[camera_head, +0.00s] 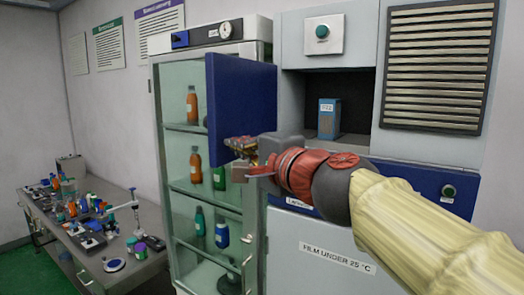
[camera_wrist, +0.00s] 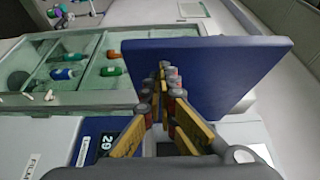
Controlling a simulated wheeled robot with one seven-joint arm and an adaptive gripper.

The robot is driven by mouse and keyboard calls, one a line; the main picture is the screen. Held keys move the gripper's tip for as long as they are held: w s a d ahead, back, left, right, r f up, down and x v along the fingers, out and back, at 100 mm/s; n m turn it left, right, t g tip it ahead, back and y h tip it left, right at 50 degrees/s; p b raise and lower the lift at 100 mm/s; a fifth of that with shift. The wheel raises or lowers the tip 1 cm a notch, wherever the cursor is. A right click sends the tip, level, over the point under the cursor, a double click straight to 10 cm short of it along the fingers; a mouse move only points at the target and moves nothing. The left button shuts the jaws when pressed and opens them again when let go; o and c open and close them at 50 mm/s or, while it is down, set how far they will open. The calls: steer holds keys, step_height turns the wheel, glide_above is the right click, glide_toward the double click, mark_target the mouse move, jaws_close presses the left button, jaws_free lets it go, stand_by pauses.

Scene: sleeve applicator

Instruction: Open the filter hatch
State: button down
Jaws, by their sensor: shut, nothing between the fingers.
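The filter hatch is a dark blue panel (camera_head: 240,95) that stands swung out to the left of an open recess in the grey machine. It also shows in the wrist view (camera_wrist: 225,65), standing up just beyond my fingers. My gripper (camera_head: 238,146) is shut and empty at the lower part of the panel, on the side facing the recess. In the wrist view its fingertips (camera_wrist: 163,76) lie against or very near the panel face; I cannot tell whether they touch. A blue box-shaped filter (camera_head: 328,118) stands upright inside the dark recess.
A glass-door cabinet (camera_head: 160,150) with several bottles stands directly left of the hatch. A cluttered bench (camera_head: 110,262) is at the far left. A vent grille (camera_head: 438,65) and a green button (camera_head: 322,32) are on the machine. My arm crosses the lower right.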

mark_target(220, 144)
steer(key=shift+w+a, duration=0.3)
steer(key=shift+a, duration=0.4)
steer(key=shift+w+a, duration=0.25)
steer(key=shift+a, duration=0.45)
steer(key=shift+w+a, duration=0.3)
steer(key=shift+a, duration=0.4)
